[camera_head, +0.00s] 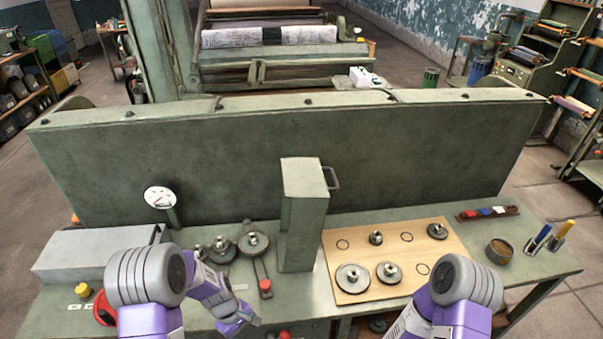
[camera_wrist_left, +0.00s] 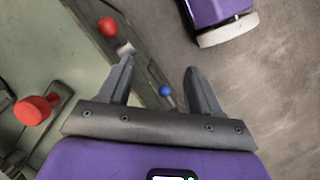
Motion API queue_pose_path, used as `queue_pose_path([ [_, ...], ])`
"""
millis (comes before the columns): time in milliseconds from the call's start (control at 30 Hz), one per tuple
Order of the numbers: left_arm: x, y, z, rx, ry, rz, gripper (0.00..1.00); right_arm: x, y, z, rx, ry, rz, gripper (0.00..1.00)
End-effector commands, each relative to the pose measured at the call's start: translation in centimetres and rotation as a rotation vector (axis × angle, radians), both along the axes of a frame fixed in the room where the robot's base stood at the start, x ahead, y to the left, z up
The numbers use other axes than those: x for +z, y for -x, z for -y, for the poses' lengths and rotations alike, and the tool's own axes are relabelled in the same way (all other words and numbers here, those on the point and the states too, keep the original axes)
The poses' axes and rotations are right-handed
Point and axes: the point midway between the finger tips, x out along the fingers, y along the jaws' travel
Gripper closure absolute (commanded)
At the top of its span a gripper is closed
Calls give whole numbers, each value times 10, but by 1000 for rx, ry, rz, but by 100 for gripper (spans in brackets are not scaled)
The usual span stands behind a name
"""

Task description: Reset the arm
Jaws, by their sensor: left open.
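My left arm comes in from the left in the head view and bends over the front of the green bench (camera_head: 210,300). In the left wrist view my left gripper (camera_wrist_left: 158,68) is open, with nothing between its fingers. It points down past the bench's front edge, with a red knob (camera_wrist_left: 107,27) and a blue knob (camera_wrist_left: 165,90) beyond it.
A tall green box (camera_head: 304,220) stands mid-bench before an upright panel (camera_head: 300,140). A wooden board (camera_head: 385,250) holding several metal gears lies to its right. More gears (camera_head: 253,243) and a gauge (camera_head: 160,197) stand left. A round tin (camera_head: 498,250) sits far right.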

Motion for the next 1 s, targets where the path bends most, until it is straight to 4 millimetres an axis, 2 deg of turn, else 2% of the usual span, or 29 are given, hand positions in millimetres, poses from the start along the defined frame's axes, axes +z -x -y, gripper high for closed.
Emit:
queue_pose_path([
  [33,-16,11,0,-36,0,7,36,-5,0,0,0,0,-1,60],
  [233,-71,55,9,-246,11,101,36,-19,1,0,1,-1,-3,60],
  [300,-89,75,18,-342,30,153,36,-26,1,0,1,-1,-3,60],
  [400,-107,100,32,-468,64,240,36,-34,1,0,1,0,-2,60],
  [600,-114,122,54,-603,109,371,36,-41,1,0,1,0,-2,60],
  [1000,-113,123,58,-625,114,400,36,-41,1,0,1,0,-2,60],
])
